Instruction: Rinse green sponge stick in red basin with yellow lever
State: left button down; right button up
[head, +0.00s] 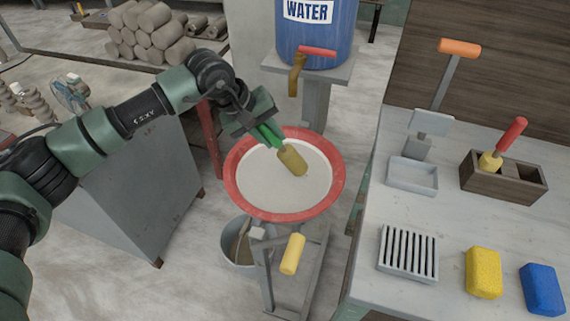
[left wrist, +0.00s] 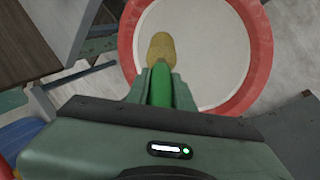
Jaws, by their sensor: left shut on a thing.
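The red basin (head: 233,184) has a pale inside and stands on a grey stand below the water barrel. My left gripper (head: 270,135) is over the basin's upper left part, shut on the green handle of the green sponge stick. The stick's tan sponge head (head: 292,162) points down over the basin's inside; I cannot tell whether it touches the surface. The left wrist view also shows the sponge head (left wrist: 160,47) inside the basin's rim (left wrist: 262,50), with the green handle between the fingers. The yellow lever (head: 292,254) is at the stand's front, below the basin. My right gripper is not in view.
The blue water barrel (head: 318,40) has a tap with a red handle (head: 317,51). The table at right bears a wooden box (head: 500,182) with a red-handled sponge stick, a slotted tray (head: 408,254), a yellow sponge (head: 483,272), a blue sponge (head: 542,289) and an orange-handled lever (head: 459,47).

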pick_arm(q)
jog(key=shift+r+p, duration=0.7)
jog(key=shift+r, duration=2.1)
